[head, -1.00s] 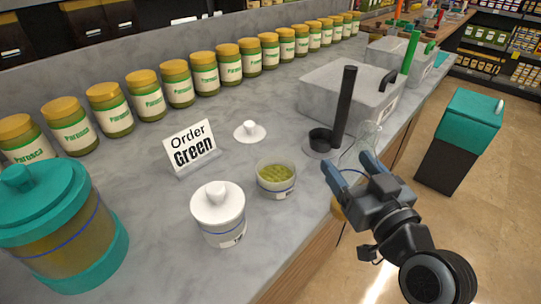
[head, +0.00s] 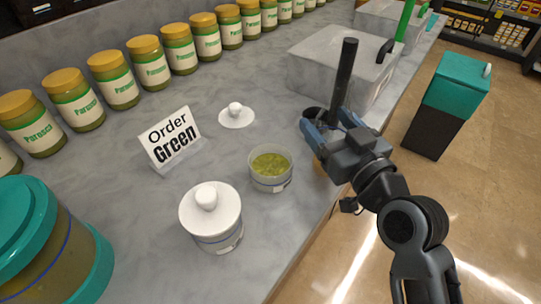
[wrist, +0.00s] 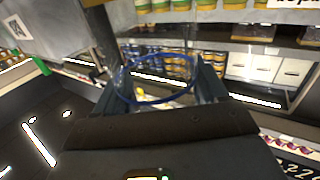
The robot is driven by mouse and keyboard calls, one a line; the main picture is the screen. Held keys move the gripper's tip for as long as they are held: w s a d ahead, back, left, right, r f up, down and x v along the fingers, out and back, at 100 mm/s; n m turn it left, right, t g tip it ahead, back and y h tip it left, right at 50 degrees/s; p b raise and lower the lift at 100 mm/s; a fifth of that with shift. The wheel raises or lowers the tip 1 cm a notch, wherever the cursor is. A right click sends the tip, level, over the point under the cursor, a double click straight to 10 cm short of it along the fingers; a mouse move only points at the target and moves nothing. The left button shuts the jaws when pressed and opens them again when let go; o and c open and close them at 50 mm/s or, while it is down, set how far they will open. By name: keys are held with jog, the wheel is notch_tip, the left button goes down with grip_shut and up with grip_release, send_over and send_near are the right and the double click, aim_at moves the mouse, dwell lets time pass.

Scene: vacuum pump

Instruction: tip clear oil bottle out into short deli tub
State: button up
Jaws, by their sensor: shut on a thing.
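The clear oil bottle (wrist: 157,80) shows in the wrist view as clear walls with a blue ring, between the two fingers of my gripper (wrist: 163,88). My gripper (head: 318,120) is shut on it. In the head view the bottle is mostly hidden behind my gripper; a yellowish patch (head: 320,168) shows below the fingers. Its exact tilt cannot be told. The short deli tub (head: 271,170) is an open, clear tub with a pale label and yellow-green contents. It stands on the counter, left of and nearer than my gripper, apart from it.
A white lidded jar (head: 211,218) stands left of the tub. A loose white lid (head: 236,116) lies behind it. A sign (head: 172,138) and a row of jars (head: 150,62) stand farther back. A dark upright post (head: 344,80) and a grey box (head: 345,62) are near my gripper.

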aim_at(326, 131)
jog(key=shift+w+a+r+n+p, duration=0.1)
jog(key=shift+w+r+n+p, duration=0.25)
jog(key=shift+w+n+p, duration=0.35)
jog(key=shift+a+f+n+g+h+p, duration=0.1)
jog(key=shift+n+g+h+p, duration=0.25)
jog(key=shift+n, duration=0.5)
jog(key=shift+a+f+n+g+h+p, duration=0.15)
jog(key=shift+n+p, duration=0.35)
jog(key=shift+n, duration=0.35)
jog(key=shift+a+f+n+p, duration=0.15)
jog(key=shift+n+p, duration=0.3)
jog(key=shift+n, duration=0.35)
jog(key=shift+w+d+f+n+g+h, duration=0.15)
jog(key=shift+d+f+n+h, duration=0.2)
jog(key=shift+n, duration=0.25)
jog(key=shift+s+d+f+n+g+h, duration=0.15)
jog(key=shift+d+f+n+h, duration=0.1)
jog(key=shift+f+n, duration=0.25)
jog(key=shift+w+d+n, duration=0.1)
jog(key=shift+n, duration=0.2)
jog(key=shift+d+f+n+h+b, duration=0.25)
jog(key=shift+f+n+h+b, duration=0.1)
jog(key=shift+f+n, duration=0.3)
jog(key=shift+d+f+n+h+b, duration=0.25)
jog(key=shift+f+n+b, duration=0.1)
jog(key=shift+f+n, duration=0.25)
jog(key=shift+a+f+n+h, duration=0.25)
jog(key=shift+a+n, duration=0.25)
jog(key=shift+n, duration=0.25)
